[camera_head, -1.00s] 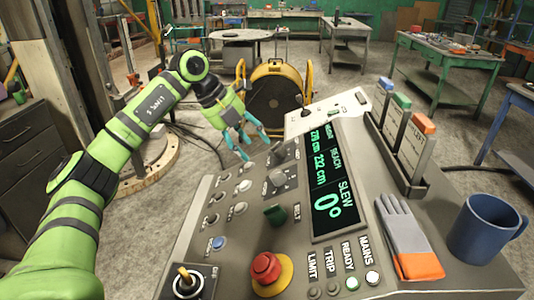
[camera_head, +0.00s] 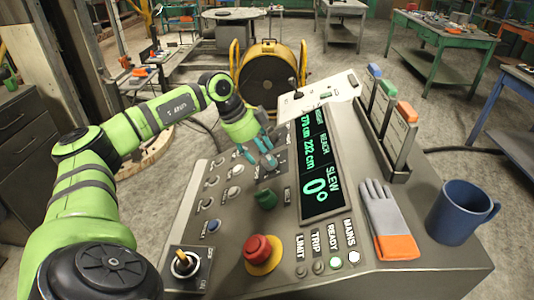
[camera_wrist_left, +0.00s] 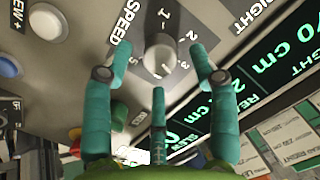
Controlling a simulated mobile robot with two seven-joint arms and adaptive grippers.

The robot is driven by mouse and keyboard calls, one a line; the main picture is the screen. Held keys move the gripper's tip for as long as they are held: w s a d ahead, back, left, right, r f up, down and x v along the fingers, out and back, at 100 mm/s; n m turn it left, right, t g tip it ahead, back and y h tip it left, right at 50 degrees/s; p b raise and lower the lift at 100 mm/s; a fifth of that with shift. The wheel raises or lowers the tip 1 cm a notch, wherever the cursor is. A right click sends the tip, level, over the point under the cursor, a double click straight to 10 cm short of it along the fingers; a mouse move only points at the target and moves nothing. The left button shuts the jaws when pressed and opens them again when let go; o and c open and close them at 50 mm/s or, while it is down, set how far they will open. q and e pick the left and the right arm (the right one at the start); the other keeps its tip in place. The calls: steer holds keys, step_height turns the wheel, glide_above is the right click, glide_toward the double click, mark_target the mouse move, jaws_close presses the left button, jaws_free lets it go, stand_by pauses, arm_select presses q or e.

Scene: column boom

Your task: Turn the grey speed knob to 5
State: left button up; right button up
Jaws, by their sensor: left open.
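The grey speed knob (camera_wrist_left: 160,58) is on the console panel in the left wrist view, beside the word SPEED and a printed dial with numbers. I cannot tell which number its pointer is at. My left gripper (camera_head: 258,158) is open and empty, its teal fingers pointing down over the panel. In the left wrist view its fingers are spread on both sides of the knob, with a third finger below it; I see no grip on it. In the head view the fingers mostly hide the knob. My right gripper is not in view.
A display (camera_head: 320,195) lies right of the knob. A glove (camera_head: 388,220) and a blue mug (camera_head: 460,212) rest on the console's right side.

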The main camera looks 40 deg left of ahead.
arm_select(q)
steer(key=shift+x, duration=0.95)
steer(key=c, duration=1.1)
steer(key=shift+c, duration=0.2)
steer(key=shift+m, duration=0.4)
steer(key=m+b, duration=0.2)
steer(key=m, duration=0.1)
steer(key=shift+f+m+t, duration=0.15)
steer(key=shift+m+t, duration=0.15)
steer(key=shift+m, duration=0.1)
steer(key=m+b, duration=0.2)
steer(key=m, duration=0.3)
steer(key=shift+s+h+b, duration=0.1)
steer(key=shift+h+b, duration=0.2)
steer(key=shift+b, duration=0.05)
steer(key=m+b, duration=0.1)
steer(key=m, duration=0.3)
steer(key=shift+a+m+t+b, duration=0.1)
steer(key=shift+m+t+b, duration=0.2)
steer(key=shift+m, duration=0.1)
steer(key=shift+m+h+b, duration=0.45)
steer(key=shift+m+h, duration=0.15)
steer(key=shift+m, duration=2)
